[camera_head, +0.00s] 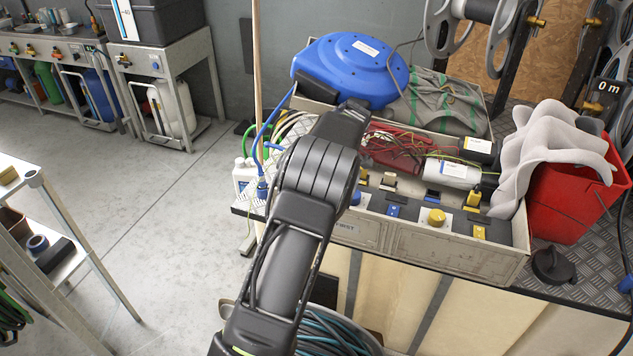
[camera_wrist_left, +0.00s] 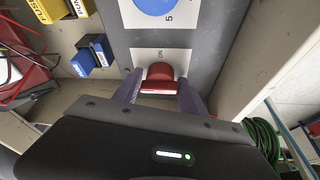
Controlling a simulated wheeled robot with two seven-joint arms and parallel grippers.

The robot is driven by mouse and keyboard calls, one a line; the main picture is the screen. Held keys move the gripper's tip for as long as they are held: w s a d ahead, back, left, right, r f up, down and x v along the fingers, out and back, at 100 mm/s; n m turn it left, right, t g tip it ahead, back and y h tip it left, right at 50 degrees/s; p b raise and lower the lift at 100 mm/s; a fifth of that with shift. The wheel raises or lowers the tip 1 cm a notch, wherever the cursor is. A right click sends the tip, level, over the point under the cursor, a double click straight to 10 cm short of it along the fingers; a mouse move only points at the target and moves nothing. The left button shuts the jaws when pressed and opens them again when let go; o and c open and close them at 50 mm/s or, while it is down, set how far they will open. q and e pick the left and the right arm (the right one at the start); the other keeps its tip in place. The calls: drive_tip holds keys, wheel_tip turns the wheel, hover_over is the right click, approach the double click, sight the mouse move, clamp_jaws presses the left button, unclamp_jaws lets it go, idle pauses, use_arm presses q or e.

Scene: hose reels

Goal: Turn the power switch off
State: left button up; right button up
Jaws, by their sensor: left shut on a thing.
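The power switch (camera_wrist_left: 160,74) is a small red rocker on a light plate (camera_wrist_left: 146,56) with lettering that looks like "ON", in the wrist view. My left gripper (camera_wrist_left: 160,92) is shut on this switch, one finger on each side of it. In the head view my left arm reaches over the left part of the control box (camera_head: 452,246), and the arm hides the switch and the fingertips. My right gripper is in neither view.
A blue dial (camera_wrist_left: 156,4) sits just beyond the switch, with blue and yellow blocks to its left. In the head view, a yellow knob (camera_head: 436,217), a blue hose reel (camera_head: 345,68) and a red bucket (camera_head: 567,195) stand around. Open floor (camera_head: 165,215) lies left.

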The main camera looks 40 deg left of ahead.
use_arm(q)
drive_tip(key=o, duration=1.1)
drive_tip(key=v, duration=0.7)
drive_tip(key=shift+d+r, duration=0.15)
drive_tip(key=shift+r, duration=0.25)
